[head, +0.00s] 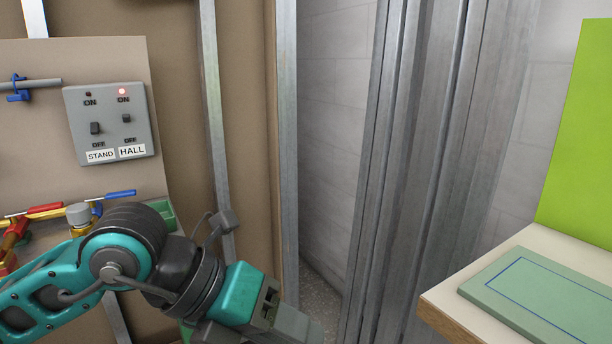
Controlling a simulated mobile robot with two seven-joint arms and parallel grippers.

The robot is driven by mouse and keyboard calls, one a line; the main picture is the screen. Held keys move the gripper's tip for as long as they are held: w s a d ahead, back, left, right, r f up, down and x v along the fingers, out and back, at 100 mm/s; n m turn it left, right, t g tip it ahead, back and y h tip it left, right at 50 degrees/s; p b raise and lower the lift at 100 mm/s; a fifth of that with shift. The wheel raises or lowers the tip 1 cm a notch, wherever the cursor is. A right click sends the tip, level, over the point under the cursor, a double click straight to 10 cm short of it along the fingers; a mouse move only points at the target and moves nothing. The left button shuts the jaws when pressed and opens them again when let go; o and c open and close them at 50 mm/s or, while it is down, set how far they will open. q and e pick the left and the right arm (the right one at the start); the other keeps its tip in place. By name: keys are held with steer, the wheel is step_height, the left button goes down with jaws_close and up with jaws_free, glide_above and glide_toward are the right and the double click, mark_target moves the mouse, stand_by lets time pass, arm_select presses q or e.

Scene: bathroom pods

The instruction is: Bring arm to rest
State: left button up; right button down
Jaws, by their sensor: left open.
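My left arm comes in from the lower left, and its teal and dark grey links cross the bottom of the head view. My left gripper (290,328) is at the bottom edge, partly cut off by the frame. It is open, and I see nothing between its fingers. It hangs in front of the wall panel and the metal uprights, apart from the switch box. My right gripper is not in view.
A grey switch box (110,124) labelled STAND and HALL is on the left panel; the red light above HALL is lit. Pipes and coloured valve handles (45,210) lie below. Metal uprights (420,170) fill the middle. A wooden counter (445,312) with a green mat (545,300) is right.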

arm_select(q)
steer(key=s+d+r+n+g+h, duration=0.35)
steer(key=d+r+h, duration=0.25)
steer(key=h, duration=0.5)
steer(key=w+a+f+n+t+y, duration=0.55)
steer(key=n+t, duration=0.45)
steer(key=n, duration=0.3)
steer(key=w+a+f+n+t+y, duration=0.4)
steer(key=a+f+n+t, duration=0.15)
steer(key=n+t, duration=0.6)
steer(key=s+a+f+n+g+y, duration=0.2)
steer(key=s+a+f+n+g, duration=0.1)
steer(key=f, duration=0.5)
steer(key=s+a+f+n+g+y, duration=0.2)
steer(key=s+f+n+g+y, duration=0.15)
steer(key=f, duration=0.45)
steer(key=s+a+f+n+g+y, duration=0.2)
steer(key=s+a+f+n+g, duration=0.15)
steer(key=f, duration=0.35)
step_height(320, 180, up, 11)
steer(key=s+a+y+p, duration=0.1)
steer(key=s+a+p, duration=0.1)
steer(key=p, duration=1.4)
steer(key=shift+t, duration=0.4)
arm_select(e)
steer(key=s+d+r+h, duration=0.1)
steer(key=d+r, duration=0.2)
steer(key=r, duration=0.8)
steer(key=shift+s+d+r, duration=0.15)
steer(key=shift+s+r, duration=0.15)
